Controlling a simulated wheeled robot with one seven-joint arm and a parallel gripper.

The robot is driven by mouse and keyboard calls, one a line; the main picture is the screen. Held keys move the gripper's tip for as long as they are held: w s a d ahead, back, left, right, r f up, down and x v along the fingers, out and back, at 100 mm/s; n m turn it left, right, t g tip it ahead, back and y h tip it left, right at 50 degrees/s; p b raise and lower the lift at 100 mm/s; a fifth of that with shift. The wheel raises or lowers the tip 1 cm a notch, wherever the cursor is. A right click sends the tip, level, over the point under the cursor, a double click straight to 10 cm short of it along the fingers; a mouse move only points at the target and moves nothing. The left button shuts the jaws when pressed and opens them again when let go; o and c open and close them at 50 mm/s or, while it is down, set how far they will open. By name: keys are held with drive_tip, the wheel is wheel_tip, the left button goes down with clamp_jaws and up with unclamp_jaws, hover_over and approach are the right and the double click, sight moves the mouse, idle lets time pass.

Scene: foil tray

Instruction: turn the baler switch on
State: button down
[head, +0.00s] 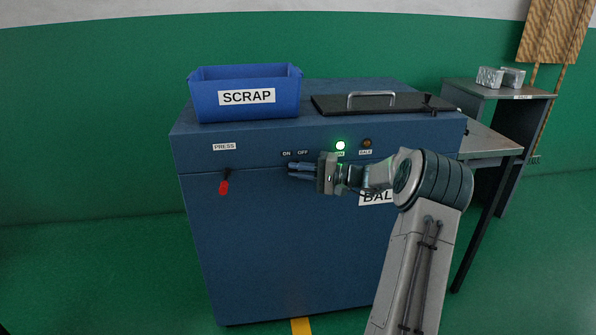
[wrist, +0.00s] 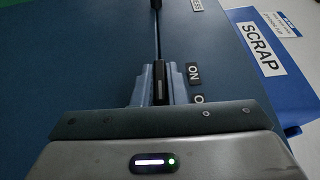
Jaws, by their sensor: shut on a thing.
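The blue baler (head: 270,240) stands against the green wall. ON and OFF labels (head: 295,153) sit on its front, with ON at the left. My gripper (head: 291,169) is at the baler's front just below these labels, fingers pointing left. In the wrist view, my gripper (wrist: 160,80) is shut on a small dark piece (wrist: 160,88) between its fingers, beside the ON label (wrist: 194,74); it appears to be the baler switch. The switch is hidden by my gripper in the head view. A green lamp (head: 340,145) is lit; the BALE lamp (head: 366,142) is dark.
A blue SCRAP bin (head: 245,97) and a black lid with a handle (head: 370,102) are on top of the baler. A red-tipped PRESS lever (head: 224,186) hangs at the front left. A side table (head: 500,90) with foil blocks stands at right.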

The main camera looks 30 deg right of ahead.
drive_tip(key=shift+w+d+r, duration=0.1)
drive_tip(key=shift+d+r, duration=0.05)
drive_tip(key=shift+d, duration=0.2)
drive_tip(key=c, duration=1.5)
unclamp_jaws()
drive_tip(key=shift+o, duration=0.2)
drive_tip(key=shift+d, duration=0.1)
drive_tip(key=shift+a, duration=0.2)
drive_tip(key=p+v, duration=0.2)
drive_tip(key=v, duration=1.2)
drive_tip(key=shift+a, duration=0.1)
